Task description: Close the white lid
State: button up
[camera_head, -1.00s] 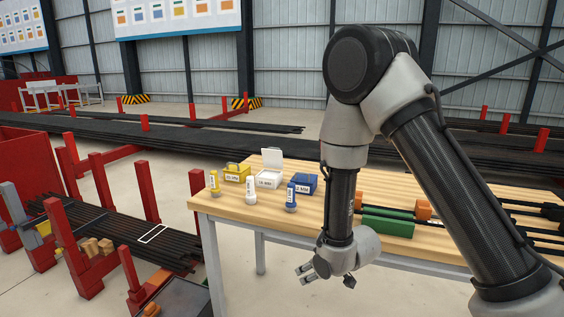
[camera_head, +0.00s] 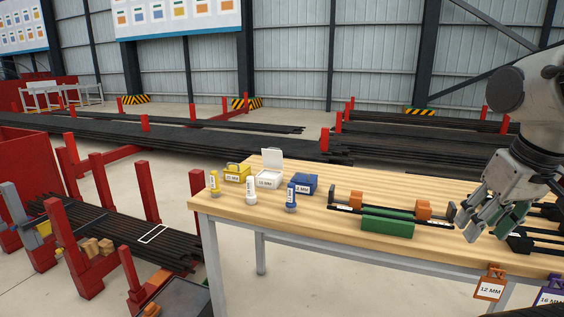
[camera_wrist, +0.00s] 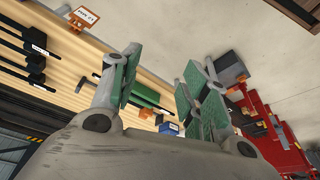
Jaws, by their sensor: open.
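The white box (camera_head: 269,180) stands on the wooden table between a yellow box and a blue box. Its white lid (camera_head: 272,159) stands up, open, at the back of the box. My gripper (camera_head: 478,222) is open and empty over the right part of the table, far to the right of the white box. In the wrist view the open green-padded fingers (camera_wrist: 165,85) show, with the table at an angle behind them. A small white patch (camera_wrist: 160,119) shows near the blue box in the wrist view; I cannot tell whether it is the lid.
The yellow box (camera_head: 237,172) and blue box (camera_head: 305,184) flank the white box. Yellow, white and blue bottles (camera_head: 250,191) stand before them. A green block (camera_head: 387,227) and a black fixture with orange blocks (camera_head: 424,209) lie mid-table. Tags (camera_head: 489,288) hang at the front edge.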

aim_at(273, 159)
jog(key=i+j, duration=0.5)
jog(key=i, duration=0.15)
jog(key=i+j+u, duration=0.1)
jog(key=i+j, duration=0.4)
jog(key=i, duration=0.1)
